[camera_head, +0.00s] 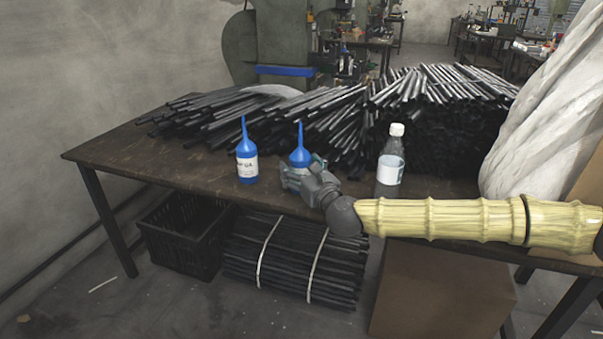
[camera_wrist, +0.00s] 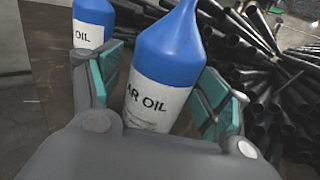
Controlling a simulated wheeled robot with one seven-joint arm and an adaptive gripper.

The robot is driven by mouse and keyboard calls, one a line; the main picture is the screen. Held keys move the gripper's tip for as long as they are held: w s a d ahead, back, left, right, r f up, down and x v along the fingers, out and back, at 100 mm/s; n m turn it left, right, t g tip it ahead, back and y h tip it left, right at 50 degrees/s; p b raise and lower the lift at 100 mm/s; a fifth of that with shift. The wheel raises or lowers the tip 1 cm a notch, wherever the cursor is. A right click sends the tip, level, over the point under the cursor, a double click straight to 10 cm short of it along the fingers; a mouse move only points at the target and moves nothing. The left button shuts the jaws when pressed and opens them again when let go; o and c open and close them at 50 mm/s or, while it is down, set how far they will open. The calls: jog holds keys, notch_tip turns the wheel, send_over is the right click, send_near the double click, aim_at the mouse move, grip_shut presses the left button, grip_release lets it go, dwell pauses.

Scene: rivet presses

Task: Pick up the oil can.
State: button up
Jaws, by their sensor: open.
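Two blue oil cans with white labels and thin blue spouts stand upright on the brown table. One oil can (camera_head: 247,158) stands to the left in the head view, clear of my gripper; it also shows at the upper left in the wrist view (camera_wrist: 92,22). The other oil can (camera_head: 300,157) is at my gripper (camera_head: 302,172), which hides its lower part in the head view. In the wrist view this can (camera_wrist: 165,70) stands between the two open teal-padded fingers (camera_wrist: 160,92). A gap shows beside the can; I cannot tell whether either finger touches it.
A clear bottle with a white cap (camera_head: 391,165) stands right of my gripper. Piles of black tubes (camera_head: 330,110) cover the table's back. A white wrapped bundle (camera_head: 548,110) stands at the right. The table's (camera_head: 120,152) left end is clear.

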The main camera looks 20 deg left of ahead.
jog(key=c, duration=1.1)
jog(key=shift+c, duration=0.9)
jog(key=shift+r, duration=0.1)
